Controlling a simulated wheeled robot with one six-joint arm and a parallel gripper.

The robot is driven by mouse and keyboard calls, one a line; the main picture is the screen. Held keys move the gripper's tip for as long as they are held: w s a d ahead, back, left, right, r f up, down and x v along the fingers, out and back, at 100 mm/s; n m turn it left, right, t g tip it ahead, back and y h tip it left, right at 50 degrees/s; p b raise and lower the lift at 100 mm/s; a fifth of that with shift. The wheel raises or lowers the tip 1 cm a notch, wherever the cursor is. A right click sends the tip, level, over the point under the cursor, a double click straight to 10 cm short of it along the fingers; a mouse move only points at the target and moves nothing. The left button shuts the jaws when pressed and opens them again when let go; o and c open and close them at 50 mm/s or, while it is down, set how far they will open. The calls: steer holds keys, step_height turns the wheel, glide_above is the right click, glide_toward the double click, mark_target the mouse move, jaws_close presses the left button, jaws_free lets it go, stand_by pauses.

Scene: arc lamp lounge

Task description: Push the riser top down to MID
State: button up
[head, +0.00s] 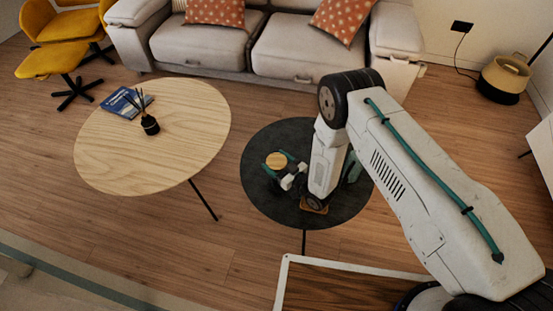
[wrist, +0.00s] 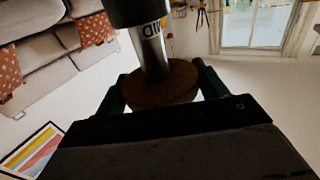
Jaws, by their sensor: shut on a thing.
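The riser top is a round wooden disc (head: 277,160) above the dark round table. In the wrist view the disc (wrist: 160,88) sits on a silver post (wrist: 152,50) that meets a black cylinder (wrist: 138,10). Much of the riser's lower part is hidden in the head view by the disc and my gripper.
The dark round table (head: 262,205) carries an orange-brown piece (head: 314,207) close under my arm. A pale wooden table (head: 110,165) with a blue book (head: 122,104) and a black reed diffuser (head: 149,124) stands left. A grey sofa (head: 205,48) stands behind.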

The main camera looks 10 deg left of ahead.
mark_target(284, 168)
steer(key=o, duration=1.4)
steer(key=shift+d, duration=0.1)
steer(key=v, duration=0.7)
steer(key=shift+s+d, duration=0.25)
steer(key=shift+s, duration=0.1)
